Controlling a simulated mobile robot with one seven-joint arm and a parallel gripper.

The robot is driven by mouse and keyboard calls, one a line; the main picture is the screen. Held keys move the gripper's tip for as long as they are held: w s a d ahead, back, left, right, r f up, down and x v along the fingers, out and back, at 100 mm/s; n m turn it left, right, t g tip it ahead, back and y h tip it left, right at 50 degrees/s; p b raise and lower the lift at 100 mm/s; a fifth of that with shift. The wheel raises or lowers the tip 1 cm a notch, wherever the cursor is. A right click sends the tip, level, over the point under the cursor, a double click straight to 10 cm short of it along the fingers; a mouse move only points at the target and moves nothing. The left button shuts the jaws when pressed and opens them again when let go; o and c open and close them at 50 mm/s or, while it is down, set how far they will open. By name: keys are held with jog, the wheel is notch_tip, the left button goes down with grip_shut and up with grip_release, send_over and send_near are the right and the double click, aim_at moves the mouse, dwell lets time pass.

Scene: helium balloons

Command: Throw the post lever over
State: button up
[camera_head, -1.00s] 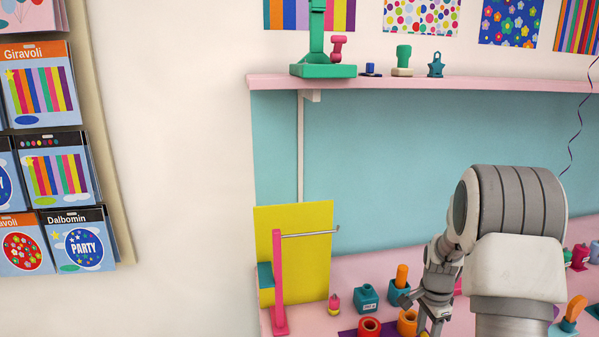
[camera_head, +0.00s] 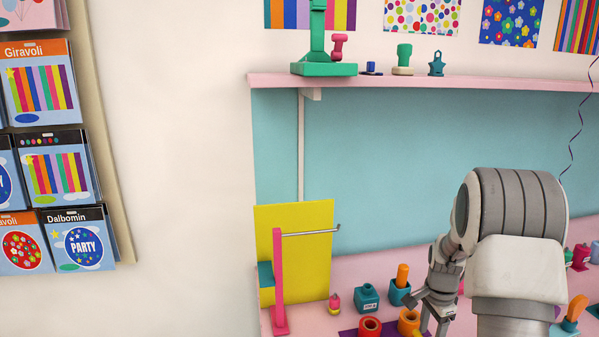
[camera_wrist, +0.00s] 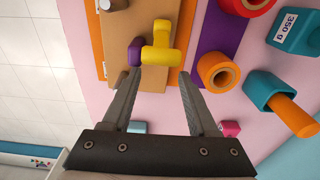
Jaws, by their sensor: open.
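A yellow T-shaped handle (camera_wrist: 161,55) with a purple part (camera_wrist: 134,53) beside it shows in the wrist view, over a tan board (camera_wrist: 135,100) with an orange edge. It looks like the post lever, though I cannot be sure. My gripper (camera_wrist: 162,73) is open, its fingertips either side of the handle's near end in the picture; nothing is clearly held, and I cannot tell whether they touch it. In the head view my gripper (camera_head: 436,322) is low at the right, partly cut off by the bottom edge, and the handle is not visible there.
An orange ring-shaped pot (camera_wrist: 218,71) and a teal holder (camera_wrist: 270,92) with an orange peg stand right of the fingers. A brown cylinder (camera_wrist: 112,5) is at the board's far end. A pink post (camera_head: 278,285) with a metal rod stands left on the pink counter (camera_head: 312,322).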

jog(key=shift+s+d+f, duration=0.2)
jog(key=shift+s+f, duration=0.1)
jog(key=shift+s, duration=0.1)
jog(key=shift+w+r+p, duration=0.1)
jog(key=shift+r+p, duration=0.45)
jog(key=shift+r, duration=0.3)
jog(key=shift+w+a+r+p, duration=0.1)
jog(key=shift+r+p, duration=0.25)
jog(key=shift+r, duration=0.3)
jog(key=shift+w+a+r+p, duration=0.1)
jog(key=shift+r+p, duration=0.2)
jog(key=shift+r, duration=0.35)
notch_tip(320, 180, up, 4)
jog(key=shift+a+p, duration=0.1)
jog(key=shift+p, duration=1.15)
